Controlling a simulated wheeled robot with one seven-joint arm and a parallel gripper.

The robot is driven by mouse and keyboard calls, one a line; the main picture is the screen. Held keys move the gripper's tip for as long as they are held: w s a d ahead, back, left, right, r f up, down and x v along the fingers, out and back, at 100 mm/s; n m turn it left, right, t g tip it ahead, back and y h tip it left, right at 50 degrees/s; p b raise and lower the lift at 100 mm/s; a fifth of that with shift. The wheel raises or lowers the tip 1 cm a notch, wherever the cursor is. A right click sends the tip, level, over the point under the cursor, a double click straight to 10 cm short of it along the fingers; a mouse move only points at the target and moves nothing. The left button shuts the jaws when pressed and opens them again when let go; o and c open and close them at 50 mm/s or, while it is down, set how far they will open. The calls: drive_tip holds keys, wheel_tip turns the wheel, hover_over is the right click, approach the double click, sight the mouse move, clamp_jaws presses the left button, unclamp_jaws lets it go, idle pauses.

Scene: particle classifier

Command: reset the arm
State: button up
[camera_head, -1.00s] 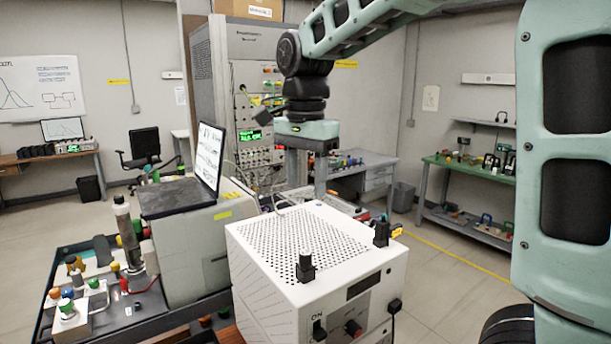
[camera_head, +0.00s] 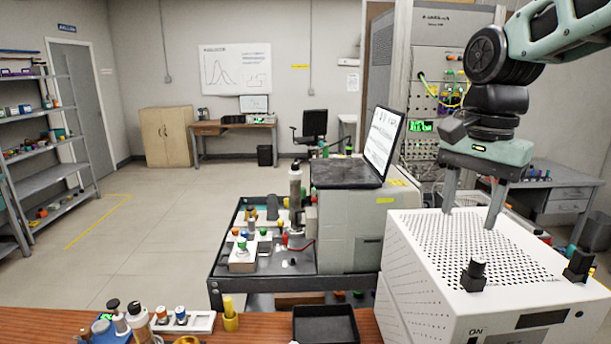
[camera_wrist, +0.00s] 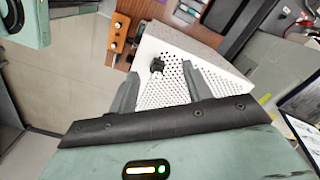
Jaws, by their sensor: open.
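My gripper (camera_head: 470,215) is open and empty, with its two grey fingers pointing down. In the head view it hangs over the perforated top of a white box-shaped device (camera_head: 408,280), near the back edge. Whether the fingertips touch the top cannot be told. In the wrist view the fingers (camera_wrist: 158,82) stand apart, with the white perforated top (camera_wrist: 165,60) and a black knob (camera_wrist: 157,65) beyond them. My arm reaches in from the upper right.
A grey cart (camera_head: 222,285) holds a laptop (camera_head: 383,135) on a large grey unit and small coloured-knob parts. A wooden table (camera_head: 265,327) in front carries bottles, a yellow piece and a black tray (camera_head: 325,325). A tall instrument rack (camera_head: 437,60) stands behind. The floor at left is clear.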

drive_tip(key=s+a+f+n+b, duration=0.2)
drive_tip(key=s+a+f+n, duration=0.4)
drive_tip(key=s+f+n, duration=0.3)
drive_tip(key=s+a+f+n+b, duration=0.2)
drive_tip(key=s+a+f+n, duration=0.4)
drive_tip(key=s+f+n, duration=0.3)
wheel_tip(320, 180, down, 2)
drive_tip(key=shift+s+a+b, duration=0.4)
drive_tip(key=shift+s, duration=0.5)
